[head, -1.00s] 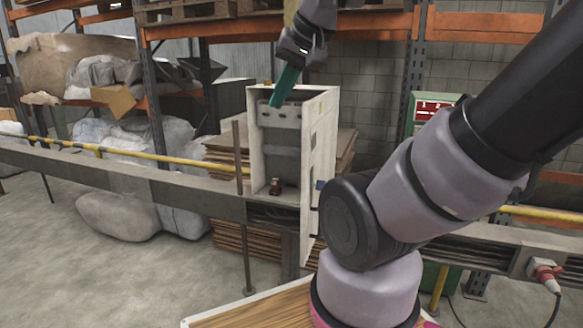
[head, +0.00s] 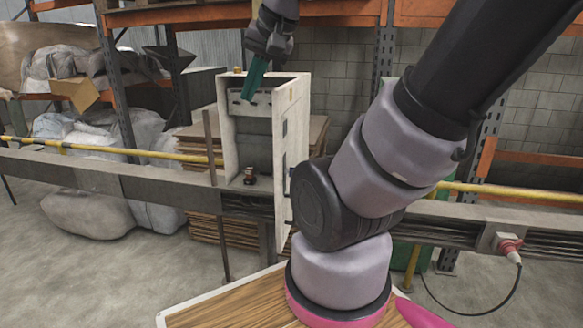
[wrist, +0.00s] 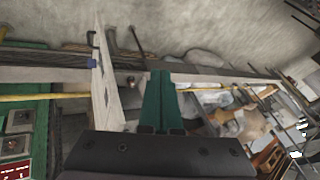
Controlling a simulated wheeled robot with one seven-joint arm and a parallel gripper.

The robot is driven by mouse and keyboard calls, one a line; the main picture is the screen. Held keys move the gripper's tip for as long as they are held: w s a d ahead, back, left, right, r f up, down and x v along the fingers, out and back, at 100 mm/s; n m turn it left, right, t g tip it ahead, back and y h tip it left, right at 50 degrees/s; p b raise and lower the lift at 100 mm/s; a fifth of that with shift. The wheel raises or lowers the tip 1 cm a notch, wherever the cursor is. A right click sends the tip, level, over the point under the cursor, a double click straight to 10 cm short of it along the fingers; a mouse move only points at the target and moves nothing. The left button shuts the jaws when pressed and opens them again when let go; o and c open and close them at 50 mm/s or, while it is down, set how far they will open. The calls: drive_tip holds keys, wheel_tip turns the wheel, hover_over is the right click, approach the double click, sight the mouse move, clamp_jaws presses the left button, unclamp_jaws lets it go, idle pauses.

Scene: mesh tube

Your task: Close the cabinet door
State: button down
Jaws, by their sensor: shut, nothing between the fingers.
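The white cabinet (head: 227,140) stands on the grey rail in the head view, with its grey inside showing. Its white door (head: 290,165) is on the right side and stands open, jutting toward me. A small dark handle and a dark patch show on the door. My gripper (head: 250,94) has green fingers pressed together and points down at the upper front of the cabinet opening, left of the door. In the wrist view, the green fingers (wrist: 160,98) are together and empty, with the door (wrist: 103,95) to their left. I cannot tell whether they touch the cabinet.
A grey rail (head: 90,180) and a yellow pipe (head: 135,151) run across behind. A small brown object (head: 250,176) sits at the cabinet's bottom. A thin post (head: 210,145) stands to its left. A wooden tabletop (head: 225,310) is in front. My arm covers the area right of the door.

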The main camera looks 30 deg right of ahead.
drive_tip(key=w+d+f+m+y, duration=0.2)
drive_tip(key=w+d+f+m, duration=0.1)
drive_tip(key=d+f+m, duration=0.85)
drive_tip(key=w+d+f+m+y, duration=0.2)
drive_tip(key=d+f+m+y, duration=0.1)
drive_tip(key=d+f+m, duration=0.9)
drive_tip(key=n, duration=0.3)
approach(281, 184)
drive_tip(key=s+f+x, duration=0.1)
drive_tip(key=x, duration=0.4)
drive_tip(key=shift+w+a+r+m+h, duration=0.3)
drive_tip(key=shift+w+m, duration=0.05)
drive_tip(key=shift+w, duration=0.3)
